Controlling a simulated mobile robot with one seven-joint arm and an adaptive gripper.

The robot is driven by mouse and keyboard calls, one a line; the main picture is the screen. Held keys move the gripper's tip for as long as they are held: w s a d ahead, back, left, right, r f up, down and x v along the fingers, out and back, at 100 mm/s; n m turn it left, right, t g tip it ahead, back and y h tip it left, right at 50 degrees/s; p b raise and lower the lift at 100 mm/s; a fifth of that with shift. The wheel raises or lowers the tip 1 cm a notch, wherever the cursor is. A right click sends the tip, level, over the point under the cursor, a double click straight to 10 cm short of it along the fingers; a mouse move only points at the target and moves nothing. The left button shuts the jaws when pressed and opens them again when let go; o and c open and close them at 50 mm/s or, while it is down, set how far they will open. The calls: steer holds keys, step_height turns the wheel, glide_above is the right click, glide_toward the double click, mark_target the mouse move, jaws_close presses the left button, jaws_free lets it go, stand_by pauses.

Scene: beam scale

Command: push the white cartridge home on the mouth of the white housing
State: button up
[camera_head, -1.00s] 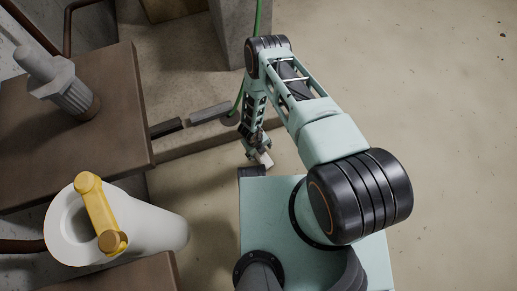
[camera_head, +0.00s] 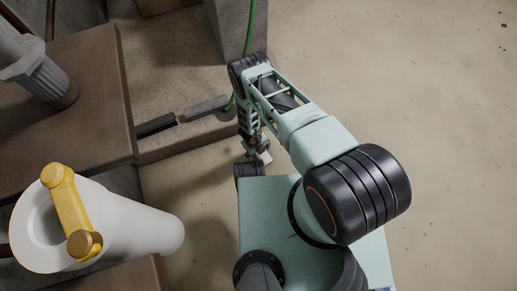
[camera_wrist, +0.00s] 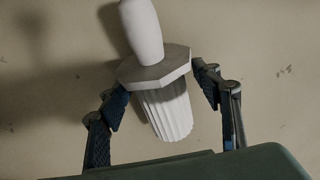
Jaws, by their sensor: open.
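The white cartridge (camera_wrist: 165,105) shows in the wrist view with a smooth rounded neck, an angular flange and a fluted body. My gripper (camera_wrist: 160,90) has one finger on each side of it, near the flange; I cannot tell whether they touch it. In the head view my gripper (camera_head: 257,147) hangs beyond my base, with a small pale piece (camera_head: 265,158) at its tip. A thick white cylinder (camera_head: 145,232), apparently the housing, lies at lower left, well apart from my gripper. Its ring-shaped mouth (camera_head: 27,247) is at its left end, and a yellow bar (camera_head: 70,208) crosses it.
A grey-white fluted piece (camera_head: 40,78) stands on a brown block (camera_head: 95,115) at left. A concrete pillar (camera_head: 228,30) with a green cable (camera_head: 249,30) rises behind my arm. A low ledge (camera_head: 185,142) runs before it. The floor at right is clear.

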steer(key=c, duration=1.5)
steer(key=shift+o, duration=0.2)
